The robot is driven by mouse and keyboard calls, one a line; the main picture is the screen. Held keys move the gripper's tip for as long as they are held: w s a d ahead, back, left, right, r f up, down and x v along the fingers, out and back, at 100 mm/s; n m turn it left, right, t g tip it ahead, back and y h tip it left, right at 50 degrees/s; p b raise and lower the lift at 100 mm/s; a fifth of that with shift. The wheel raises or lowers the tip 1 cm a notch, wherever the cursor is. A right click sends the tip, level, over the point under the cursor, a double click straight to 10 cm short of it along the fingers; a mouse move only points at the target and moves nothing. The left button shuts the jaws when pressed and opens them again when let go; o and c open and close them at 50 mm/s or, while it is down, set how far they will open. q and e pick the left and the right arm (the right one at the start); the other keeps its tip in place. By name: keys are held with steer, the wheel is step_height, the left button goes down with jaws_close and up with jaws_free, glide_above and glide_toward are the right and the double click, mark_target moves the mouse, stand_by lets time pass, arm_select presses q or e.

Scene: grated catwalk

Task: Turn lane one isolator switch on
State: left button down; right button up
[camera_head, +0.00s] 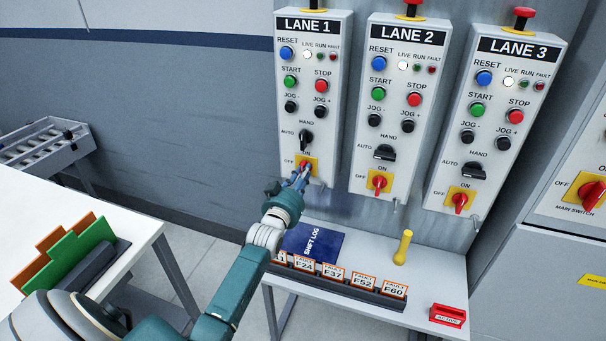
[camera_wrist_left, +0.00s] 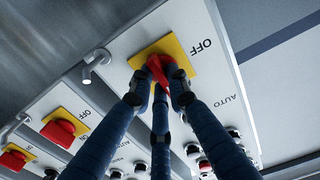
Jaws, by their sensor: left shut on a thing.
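The lane 1 panel (camera_head: 331,58) hangs on the wall at the left of three panels. Its isolator switch (camera_head: 306,165) is a red handle on a yellow plate, below the black hand/auto knob. My left gripper (camera_head: 301,179) reaches up to the handle and hides much of it. In the left wrist view the fingers (camera_wrist_left: 163,82) are closed around the red handle (camera_wrist_left: 158,68), with the yellow plate (camera_wrist_left: 176,50) and the word OFF beyond. The handle's exact angle is hard to tell behind the fingers. My right gripper is not in view.
The lane 2 panel (camera_head: 408,33) and lane 3 panel (camera_head: 520,72) stand to the right with their own red isolators. A shelf below holds a blue shift log (camera_head: 312,243), a row of fault cards (camera_head: 333,272), a yellow peg (camera_head: 403,247) and a red block (camera_head: 447,315).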

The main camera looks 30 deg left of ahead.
arm_select(q)
steer(key=shift+f, duration=0.2)
steer(key=c, duration=1.7)
jaws_free()
steer(key=shift+r, duration=0.1)
steer(key=shift+o, duration=0.2)
steer(key=v, duration=1.2)
